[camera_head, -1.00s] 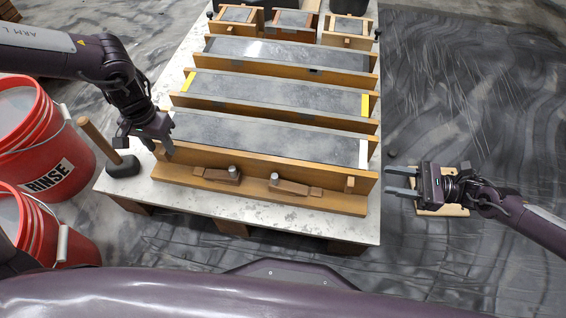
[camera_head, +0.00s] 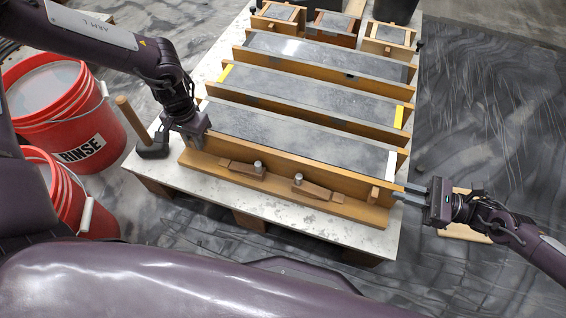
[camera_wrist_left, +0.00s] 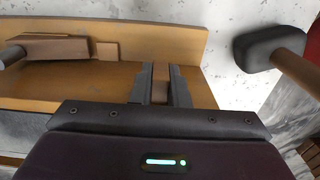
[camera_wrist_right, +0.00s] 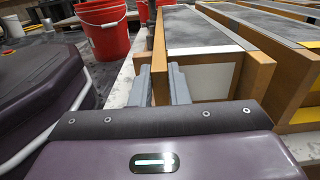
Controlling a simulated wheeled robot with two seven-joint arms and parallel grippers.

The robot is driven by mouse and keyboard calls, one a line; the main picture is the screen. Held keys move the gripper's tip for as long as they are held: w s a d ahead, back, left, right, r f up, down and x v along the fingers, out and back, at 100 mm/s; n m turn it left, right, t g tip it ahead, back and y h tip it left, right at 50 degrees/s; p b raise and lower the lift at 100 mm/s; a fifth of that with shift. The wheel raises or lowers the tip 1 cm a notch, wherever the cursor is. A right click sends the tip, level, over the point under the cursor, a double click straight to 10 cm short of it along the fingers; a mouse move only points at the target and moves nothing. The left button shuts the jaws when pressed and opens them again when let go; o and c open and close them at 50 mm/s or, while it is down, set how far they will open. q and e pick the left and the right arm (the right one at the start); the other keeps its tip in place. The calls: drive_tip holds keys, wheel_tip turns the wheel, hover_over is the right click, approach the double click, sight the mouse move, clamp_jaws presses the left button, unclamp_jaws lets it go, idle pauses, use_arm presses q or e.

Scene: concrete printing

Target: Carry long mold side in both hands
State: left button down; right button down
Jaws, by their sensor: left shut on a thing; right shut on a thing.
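The long mold side (camera_head: 300,168) is the upright wooden board along the front of the nearest mold, beside the grey concrete slab (camera_head: 285,130). My left gripper (camera_head: 198,139) is shut on its left end; the left wrist view shows the fingers (camera_wrist_left: 160,88) on both faces of the wood. My right gripper (camera_head: 403,193) is shut on its right end; the right wrist view shows the fingers (camera_wrist_right: 160,85) either side of the board (camera_wrist_right: 159,48). The board stands upright at the mold, and its lower edge is partly hidden behind wooden wedges (camera_head: 320,192) on the base board.
The molds stand on a pale table (camera_head: 240,205). Two more long molds and several small ones lie behind. A mallet (camera_head: 152,149) stands at the table's left edge. Red buckets (camera_head: 65,110) stand on the floor at left. A wooden board (camera_head: 462,232) lies at lower right.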

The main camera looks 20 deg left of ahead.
use_arm(q)
drive_tip(key=shift+r, duration=0.1)
use_arm(e)
drive_tip(key=shift+r, duration=0.1)
idle(0.3)
